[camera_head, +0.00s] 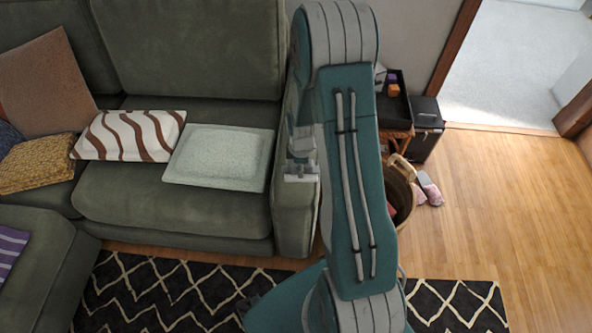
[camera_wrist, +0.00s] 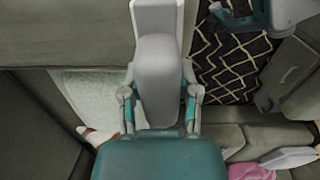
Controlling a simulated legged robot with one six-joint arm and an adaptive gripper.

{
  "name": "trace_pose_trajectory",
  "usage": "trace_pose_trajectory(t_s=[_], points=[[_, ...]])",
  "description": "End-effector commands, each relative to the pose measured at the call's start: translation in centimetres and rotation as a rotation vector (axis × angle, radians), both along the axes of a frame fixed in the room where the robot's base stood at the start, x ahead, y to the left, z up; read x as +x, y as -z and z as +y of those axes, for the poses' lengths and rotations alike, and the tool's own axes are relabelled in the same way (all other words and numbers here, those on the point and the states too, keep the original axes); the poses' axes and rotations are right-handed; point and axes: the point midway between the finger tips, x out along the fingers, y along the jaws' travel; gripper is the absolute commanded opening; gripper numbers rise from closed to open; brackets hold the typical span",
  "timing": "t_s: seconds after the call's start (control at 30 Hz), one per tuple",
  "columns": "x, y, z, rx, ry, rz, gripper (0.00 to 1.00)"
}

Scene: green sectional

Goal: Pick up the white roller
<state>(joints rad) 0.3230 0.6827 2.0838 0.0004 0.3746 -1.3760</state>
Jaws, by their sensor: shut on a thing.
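My gripper (camera_wrist: 160,92) is shut on the white roller (camera_wrist: 158,70), which is pale grey-white. In the wrist view the roller stands out between the two fingers, and its white far end reaches the top edge. The fingertips are partly hidden by it. In the head view my gripper (camera_head: 301,152) shows small beside my teal arm, in front of the sofa's right armrest. A pale piece shows at its lower end, too small to make out clearly.
The green sofa (camera_head: 170,200) holds a pale cushion (camera_head: 219,157), a wavy-striped cushion (camera_head: 128,135) and a brown cushion (camera_head: 45,82). A patterned rug (camera_head: 165,290) lies in front. A basket (camera_head: 401,183) and slippers (camera_head: 429,189) stand at right. Wooden floor (camera_head: 500,210) is clear.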

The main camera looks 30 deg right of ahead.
Motion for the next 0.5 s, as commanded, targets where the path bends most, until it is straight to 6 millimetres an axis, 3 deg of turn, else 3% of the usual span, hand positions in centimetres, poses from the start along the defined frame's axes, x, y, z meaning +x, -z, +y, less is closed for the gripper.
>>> trace_pose_trajectory(t_s=[0.3,0.5], points=[[-2.8,-3.9,-1.4,-0.001,0.001,-0.002,0.00],[-5.7,-5.3,-2.9,0.000,0.003,-0.001,0.00]])
